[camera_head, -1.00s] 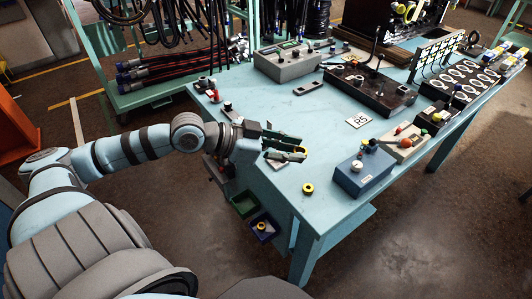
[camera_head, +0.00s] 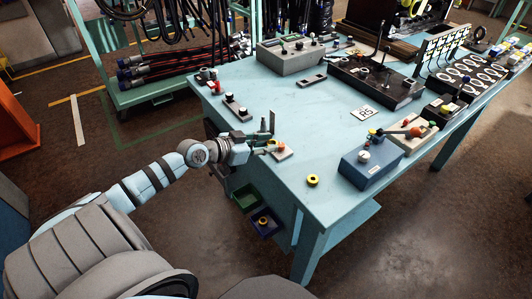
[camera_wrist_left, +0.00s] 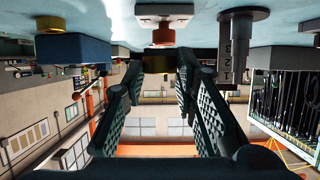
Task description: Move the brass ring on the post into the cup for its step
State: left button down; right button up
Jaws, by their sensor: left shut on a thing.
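My left gripper (camera_head: 270,147) is over the near-left edge of the table, by the grey post (camera_head: 271,122). In the left wrist view, which is upside down, the stepped post (camera_wrist_left: 243,45) with marks 1, 2, 3 stands beside the fingers, apart from them. The left gripper (camera_wrist_left: 170,75) is shut on a dull brass piece (camera_wrist_left: 180,68) between the fingertips, which looks like the brass ring; the fingers partly hide it. A small plate with an orange-red knob (camera_head: 281,147) is beyond the fingertips and also shows in the wrist view (camera_wrist_left: 163,37). I cannot make out a numbered cup.
A green bin (camera_head: 243,197) and a blue bin (camera_head: 265,224) hang below the near edge. A blue box (camera_head: 362,170) stands right; a white R5 card (camera_head: 363,112) lies mid-table.

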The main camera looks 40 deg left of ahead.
aim_at(265, 162)
pick_arm(q)
notch_tip(265, 162, down, 3)
jog(key=shift+f+b, duration=0.1)
jog(key=shift+b, duration=0.35)
jog(key=shift+r, duration=0.2)
jog(key=shift+f+b, duration=0.6)
jog(key=shift+f, duration=0.05)
jog(key=c, duration=1.3)
grip_release()
jog(key=shift+r, duration=0.15)
